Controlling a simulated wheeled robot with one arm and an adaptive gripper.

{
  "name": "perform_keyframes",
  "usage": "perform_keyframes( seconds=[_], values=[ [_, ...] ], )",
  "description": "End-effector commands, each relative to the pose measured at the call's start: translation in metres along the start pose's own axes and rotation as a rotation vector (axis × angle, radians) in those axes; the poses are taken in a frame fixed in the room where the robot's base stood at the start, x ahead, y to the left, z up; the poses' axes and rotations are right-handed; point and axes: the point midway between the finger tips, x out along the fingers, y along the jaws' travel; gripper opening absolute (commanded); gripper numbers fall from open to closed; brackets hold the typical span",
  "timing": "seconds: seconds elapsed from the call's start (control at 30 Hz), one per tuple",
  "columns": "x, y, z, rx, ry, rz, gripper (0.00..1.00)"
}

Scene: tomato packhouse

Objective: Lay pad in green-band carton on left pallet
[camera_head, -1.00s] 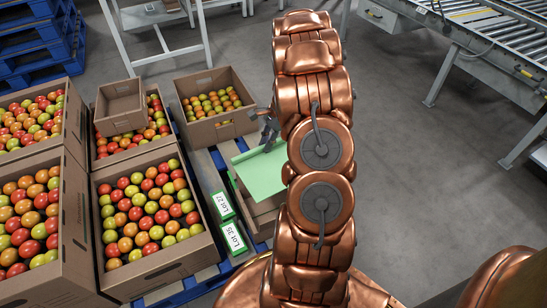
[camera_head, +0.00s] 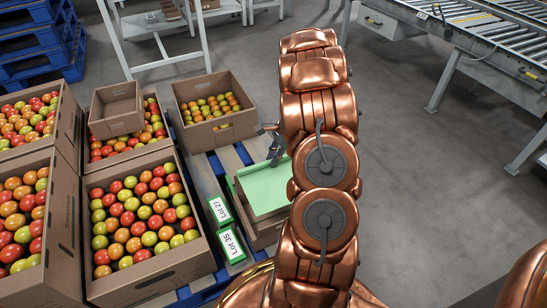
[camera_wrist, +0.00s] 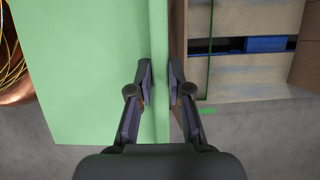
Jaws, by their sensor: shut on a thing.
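A flat light-green pad (camera_head: 264,192) lies over a brown carton (camera_head: 262,236) on the left pallet, beside the copper arm. My gripper (camera_head: 274,143) is at the pad's far edge in the head view. In the wrist view my gripper (camera_wrist: 160,85) is shut on an edge of the pad (camera_wrist: 85,70), which spreads to the left of the fingers. A thin green line shows on the brown and pale surfaces to the right of the fingers. The pad covers most of the carton's opening, and my arm hides its right side. I cannot tell whether the pad touches the carton's contents.
Open cartons of tomatoes (camera_head: 92,215) crowd the left, one with a small empty box (camera_head: 116,110) on top. Another tomato carton (camera_head: 180,132) stands behind. Lot 27 (camera_head: 220,209) and Lot 35 (camera_head: 232,246) signs lie between. Grey floor is clear right of my arm, before a roller conveyor (camera_head: 490,50).

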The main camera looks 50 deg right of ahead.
Motion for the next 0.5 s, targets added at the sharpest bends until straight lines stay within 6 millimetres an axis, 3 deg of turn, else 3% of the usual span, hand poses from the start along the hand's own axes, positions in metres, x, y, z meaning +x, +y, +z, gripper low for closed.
perform_keyframes(
  seconds=[0.5],
  values=[
    [0.039, 0.001, -0.015, 0.001, -0.004, 0.003, 0.0]
  ],
)
